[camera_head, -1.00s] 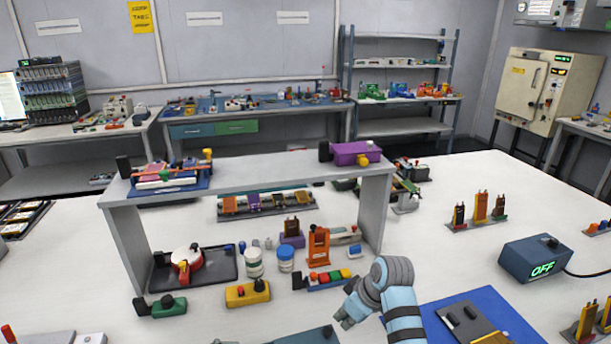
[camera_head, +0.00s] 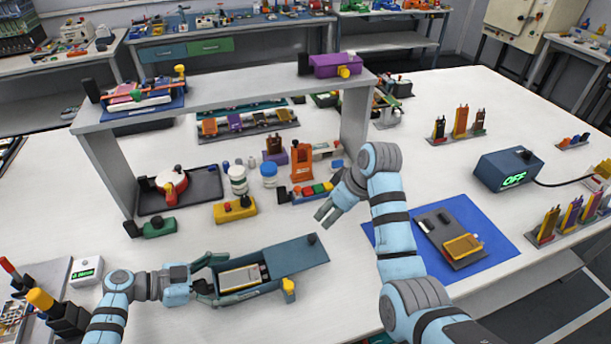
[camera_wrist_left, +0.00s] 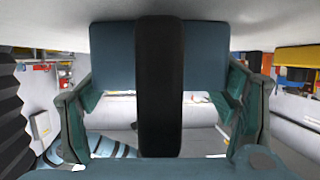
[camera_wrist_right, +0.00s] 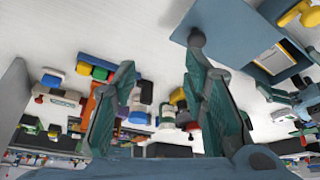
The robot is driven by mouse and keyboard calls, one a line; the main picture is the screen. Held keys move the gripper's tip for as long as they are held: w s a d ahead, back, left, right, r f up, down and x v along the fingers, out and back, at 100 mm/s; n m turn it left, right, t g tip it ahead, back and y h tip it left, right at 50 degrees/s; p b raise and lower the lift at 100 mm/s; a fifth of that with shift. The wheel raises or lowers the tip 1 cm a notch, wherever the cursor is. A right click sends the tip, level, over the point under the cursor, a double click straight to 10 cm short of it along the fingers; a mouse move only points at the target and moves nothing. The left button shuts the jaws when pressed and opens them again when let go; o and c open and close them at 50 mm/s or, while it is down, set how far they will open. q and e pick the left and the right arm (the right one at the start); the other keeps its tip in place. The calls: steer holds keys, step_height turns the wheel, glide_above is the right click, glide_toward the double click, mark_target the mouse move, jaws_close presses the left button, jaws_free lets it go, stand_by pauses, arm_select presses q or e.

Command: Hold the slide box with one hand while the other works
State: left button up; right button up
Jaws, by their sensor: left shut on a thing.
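The slide box (camera_head: 226,299) is dark blue-grey and sits on the white table at the front. Its lid (camera_head: 297,258), with a black knob, is slid out to the right, leaving the left part open. A silver pouch cell (camera_head: 242,276) lies inside. My left gripper (camera_head: 207,279) is shut on the box's left end; in the left wrist view its fingers (camera_wrist_left: 160,100) flank the box (camera_wrist_left: 112,60), and a black strip crosses the middle. My right gripper (camera_head: 328,207) is open and empty above the table, behind and right of the lid; its spread fingers show in the right wrist view (camera_wrist_right: 162,85).
A yellow-topped latch (camera_head: 288,287) is at the box's front right. A blue mat (camera_head: 490,222) with a grey fixture (camera_head: 447,232) lies right. A grey shelf bridge (camera_head: 235,88) stands behind, with several small parts beneath. A black stand (camera_head: 62,318) is front left.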

steer(key=w+a+r, duration=0.3)
steer(key=a+r, duration=0.2)
steer(key=r, duration=0.3)
steer(key=g+h, duration=0.3)
steer(key=g, duration=0.1)
glide_above(311, 237)
step_height(311, 237, down, 3)
step_height(311, 237, down, 11)
steer(key=shift+d, duration=0.15)
steer(key=shift+c, duration=0.6)
jaws_close()
